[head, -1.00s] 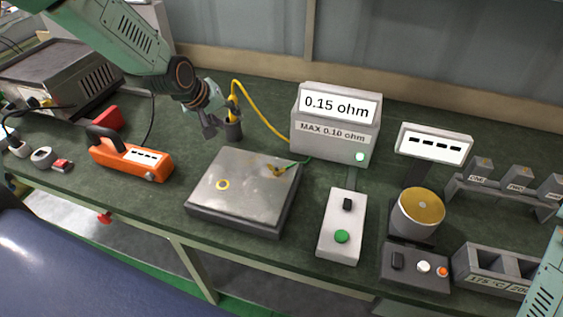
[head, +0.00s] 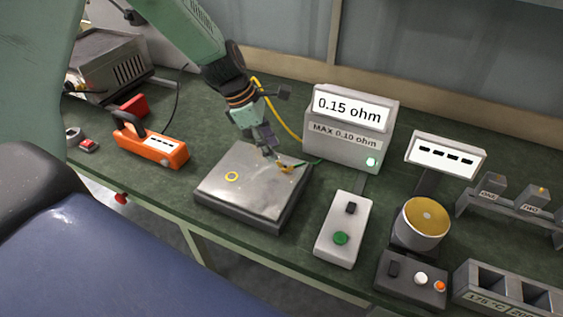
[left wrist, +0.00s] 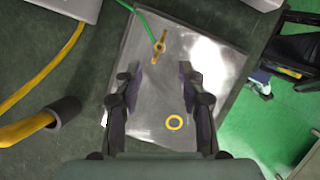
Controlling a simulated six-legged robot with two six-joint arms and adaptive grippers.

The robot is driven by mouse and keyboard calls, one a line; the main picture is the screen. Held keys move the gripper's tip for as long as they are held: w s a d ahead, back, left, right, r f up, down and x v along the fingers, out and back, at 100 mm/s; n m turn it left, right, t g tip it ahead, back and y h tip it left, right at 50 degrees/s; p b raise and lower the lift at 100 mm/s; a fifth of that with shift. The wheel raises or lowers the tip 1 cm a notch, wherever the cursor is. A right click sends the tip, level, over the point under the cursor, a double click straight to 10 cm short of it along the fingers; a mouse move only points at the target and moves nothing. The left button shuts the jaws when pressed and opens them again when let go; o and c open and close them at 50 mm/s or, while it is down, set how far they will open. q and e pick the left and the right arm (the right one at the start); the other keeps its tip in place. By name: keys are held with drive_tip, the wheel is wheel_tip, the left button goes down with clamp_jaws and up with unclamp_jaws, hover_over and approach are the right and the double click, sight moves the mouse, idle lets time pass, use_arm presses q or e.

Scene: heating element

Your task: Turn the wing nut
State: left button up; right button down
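The brass wing nut (left wrist: 159,47) stands on the steel plate (head: 240,200), near its far right corner in the head view, where a green wire ends. It also shows in the head view (head: 286,168), close by my left gripper. My left gripper (head: 270,150) is above the plate's far edge, pointing down. In the left wrist view its two fingers (left wrist: 159,72) are apart with nothing between them, and the wing nut lies just beyond the fingertips. A yellow ring (head: 231,176) lies on the plate. My right gripper does not show.
A meter box (head: 352,130) reading 0.15 ohm, MAX 0.10 ohm stands behind and right of the plate. A yellow cable (head: 280,115) runs to it. A box with a green button (head: 341,238) is at right. An orange tool (head: 160,148) lies at left.

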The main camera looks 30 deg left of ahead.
sight(284, 167)
use_arm(q)
drive_tip(key=b+x, duration=0.2)
drive_tip(key=x, duration=0.4)
drive_tip(key=shift+f, duration=0.1)
drive_tip(key=c, duration=0.4)
clamp_jaws()
